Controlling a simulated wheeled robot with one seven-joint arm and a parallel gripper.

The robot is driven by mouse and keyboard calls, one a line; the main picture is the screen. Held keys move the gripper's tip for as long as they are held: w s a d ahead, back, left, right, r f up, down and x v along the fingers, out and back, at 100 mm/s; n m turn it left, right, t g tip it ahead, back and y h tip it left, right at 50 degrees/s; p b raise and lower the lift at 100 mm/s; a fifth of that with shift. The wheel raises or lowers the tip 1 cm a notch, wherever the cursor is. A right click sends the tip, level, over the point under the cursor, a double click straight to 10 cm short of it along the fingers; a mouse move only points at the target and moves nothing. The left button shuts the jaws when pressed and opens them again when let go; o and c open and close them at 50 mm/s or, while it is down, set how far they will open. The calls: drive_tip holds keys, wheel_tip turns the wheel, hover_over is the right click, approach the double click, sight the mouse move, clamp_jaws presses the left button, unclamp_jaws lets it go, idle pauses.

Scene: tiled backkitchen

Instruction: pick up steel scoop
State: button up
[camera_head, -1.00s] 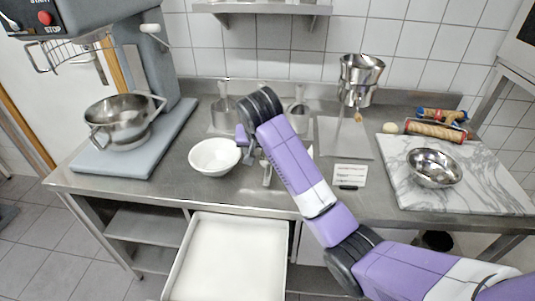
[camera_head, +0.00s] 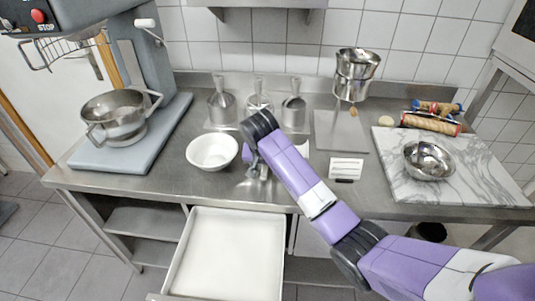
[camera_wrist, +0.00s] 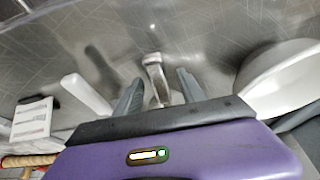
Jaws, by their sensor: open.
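A shiny steel piece that looks like the scoop (camera_wrist: 154,72) lies on the steel worktop, its narrow part between my fingers in the wrist view. In the head view the scoop (camera_head: 264,172) is a small metallic patch, mostly hidden by my gripper. My gripper (camera_wrist: 160,79) is open, pointing down, with one finger on each side of the scoop. I cannot tell whether either finger touches it. In the head view my gripper (camera_head: 254,166) is just right of the white bowl.
The white bowl (camera_head: 212,151) stands close beside my gripper. A white-handled tool (camera_wrist: 88,96) lies on the other side. Several steel vessels (camera_head: 221,103) stand behind. A label card (camera_head: 346,168) and marble board (camera_head: 470,165) are to the right. An open white drawer (camera_head: 230,250) juts out below.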

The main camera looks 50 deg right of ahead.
clamp_jaws()
drive_tip(key=shift+r, duration=0.15)
idle(0.4)
